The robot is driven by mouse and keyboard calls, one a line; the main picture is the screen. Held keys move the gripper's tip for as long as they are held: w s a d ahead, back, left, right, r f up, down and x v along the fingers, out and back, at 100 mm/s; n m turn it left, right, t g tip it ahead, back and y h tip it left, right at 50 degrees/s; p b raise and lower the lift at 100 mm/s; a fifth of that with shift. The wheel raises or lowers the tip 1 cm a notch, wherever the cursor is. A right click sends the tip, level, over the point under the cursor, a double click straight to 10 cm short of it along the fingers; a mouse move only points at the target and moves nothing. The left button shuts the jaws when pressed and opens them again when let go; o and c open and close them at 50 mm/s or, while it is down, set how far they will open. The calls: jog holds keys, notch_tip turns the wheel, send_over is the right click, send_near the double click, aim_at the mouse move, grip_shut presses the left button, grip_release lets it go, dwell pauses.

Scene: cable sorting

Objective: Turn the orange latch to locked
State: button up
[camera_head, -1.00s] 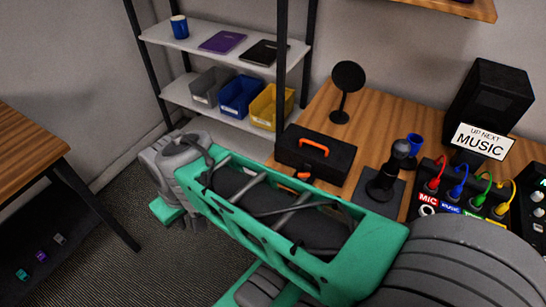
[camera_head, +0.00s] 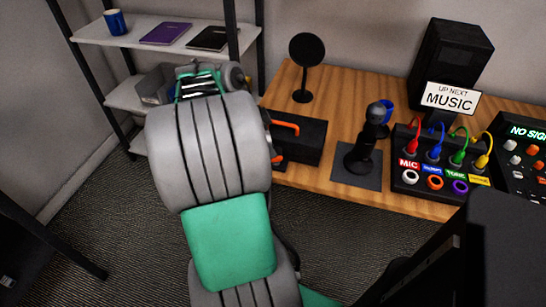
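A black case (camera_head: 302,143) lies on the wooden desk at its left end. Its orange handle (camera_head: 286,127) shows on top. My arm covers the case's left side. A small orange patch (camera_head: 279,158) shows low on the case's front, at the arm's edge. It may be the latch, but I cannot tell its position.
A black microphone (camera_head: 364,145) on a dark base, a round black stand (camera_head: 305,66), a cable panel (camera_head: 434,168) and a speaker (camera_head: 450,65) stand on the desk. Shelves (camera_head: 165,50) are at left. A large dark shape (camera_head: 475,250) fills the lower right.

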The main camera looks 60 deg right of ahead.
aim_at(276, 160)
jog(key=x, duration=0.4)
grip_shut()
dwell(0.4)
